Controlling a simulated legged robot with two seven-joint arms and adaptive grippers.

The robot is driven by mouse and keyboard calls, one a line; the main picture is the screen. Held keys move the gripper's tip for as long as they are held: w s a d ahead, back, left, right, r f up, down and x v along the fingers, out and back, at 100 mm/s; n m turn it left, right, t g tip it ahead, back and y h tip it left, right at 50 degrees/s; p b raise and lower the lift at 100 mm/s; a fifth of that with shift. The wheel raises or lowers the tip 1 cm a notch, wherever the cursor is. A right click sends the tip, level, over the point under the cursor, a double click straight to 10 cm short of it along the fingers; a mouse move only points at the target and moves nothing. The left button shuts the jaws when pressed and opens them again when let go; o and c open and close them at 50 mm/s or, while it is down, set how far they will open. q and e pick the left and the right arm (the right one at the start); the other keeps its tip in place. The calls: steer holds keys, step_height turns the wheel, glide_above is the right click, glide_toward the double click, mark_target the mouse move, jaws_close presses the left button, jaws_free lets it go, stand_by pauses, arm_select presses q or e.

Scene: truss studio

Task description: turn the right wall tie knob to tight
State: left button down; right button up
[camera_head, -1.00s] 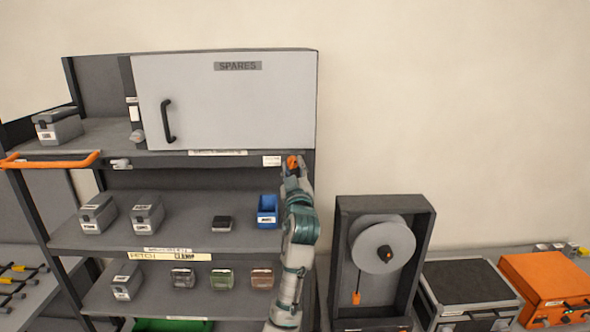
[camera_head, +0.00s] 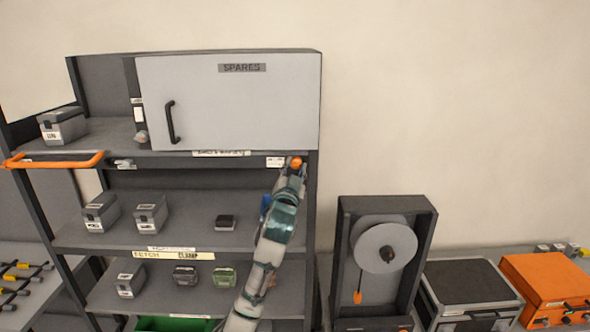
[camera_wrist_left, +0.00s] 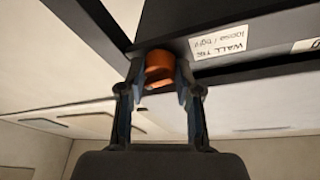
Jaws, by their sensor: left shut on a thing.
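The right wall tie knob (camera_head: 296,162) is orange and sits at the right end of the shelf edge below the spares cabinet. It also shows in the left wrist view (camera_wrist_left: 159,66), beside a white label (camera_wrist_left: 219,42) that reads wall tie, loose / tight. My left gripper (camera_head: 292,168) is at the knob from below, its arm rising from the bottom of the head view. In the wrist view its two fingers (camera_wrist_left: 159,80) are shut on the knob, one on each side. I cannot tell the knob's turn setting. My right gripper is not in view.
The spares cabinet door (camera_head: 225,100) is closed above the knob. A reel stand (camera_head: 385,245) and an orange case (camera_head: 548,283) stand to the right. The wall at upper right is bare.

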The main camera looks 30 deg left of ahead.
arm_select(q)
steer(key=shift+a+r+m+h, duration=0.1)
steer(key=shift+r+m+h, duration=0.2)
steer(key=shift+m, duration=0.8)
steer(key=c, duration=1.1)
jaws_free()
steer(key=shift+w+f, duration=0.1)
steer(key=shift+f, duration=0.1)
steer(key=v, duration=1.2)
steer(key=shift+a+f, duration=0.1)
